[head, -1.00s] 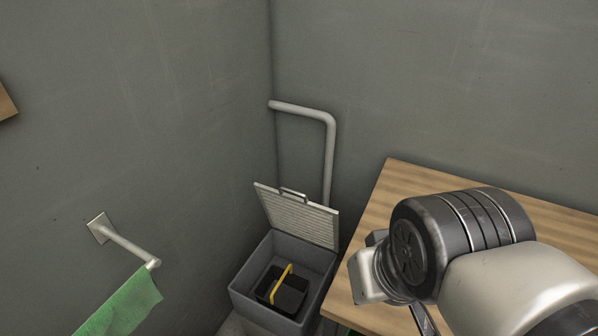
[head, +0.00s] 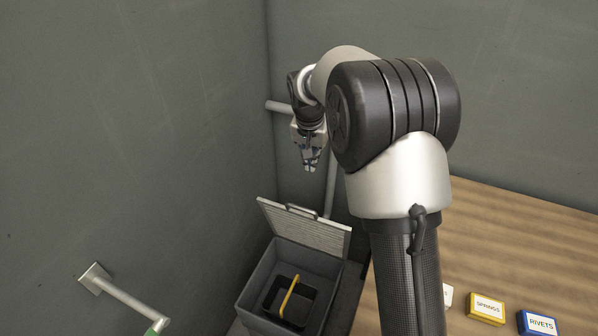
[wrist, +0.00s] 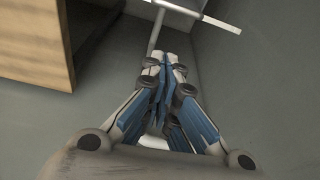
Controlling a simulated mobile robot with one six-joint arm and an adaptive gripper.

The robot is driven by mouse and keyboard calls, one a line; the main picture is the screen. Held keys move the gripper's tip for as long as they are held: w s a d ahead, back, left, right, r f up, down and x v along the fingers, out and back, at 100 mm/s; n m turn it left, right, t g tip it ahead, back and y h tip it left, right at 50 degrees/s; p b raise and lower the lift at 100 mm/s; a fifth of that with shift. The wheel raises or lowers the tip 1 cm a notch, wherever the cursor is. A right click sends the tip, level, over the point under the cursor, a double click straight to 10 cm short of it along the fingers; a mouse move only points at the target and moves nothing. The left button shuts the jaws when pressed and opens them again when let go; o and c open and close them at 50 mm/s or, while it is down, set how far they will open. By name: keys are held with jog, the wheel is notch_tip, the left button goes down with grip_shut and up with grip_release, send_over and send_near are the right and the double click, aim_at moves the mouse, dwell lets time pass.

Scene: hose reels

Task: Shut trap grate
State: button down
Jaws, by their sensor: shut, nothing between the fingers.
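The trap grate (head: 304,229) is a pale ribbed lid with a handle on its upper edge. It stands raised, tilted up at the back of an open grey trap box (head: 247,299). Inside the box sits a dark basket (head: 270,293) with a yellow handle (head: 289,296). My gripper (head: 310,168) is above and behind the raised grate, apart from it, pointing down. In the wrist view my gripper (wrist: 168,62) has its fingers together with nothing between them. The grate cannot be made out in the wrist view.
A grey pipe (head: 331,184) runs down the wall behind the grate. A wooden bench (head: 520,240) stands to the right, with a yellow SPRINGS box (head: 487,308) and a blue RIVETS box (head: 538,323). A wall bar (head: 125,299) with green cloth is at left.

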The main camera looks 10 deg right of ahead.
jog(key=s+a+b+x, duration=0.1)
jog(key=b+x, duration=0.2)
jog(key=x, duration=1.4)
jog(key=shift+a+f+m, duration=0.4)
jog(key=shift+a, duration=0.35)
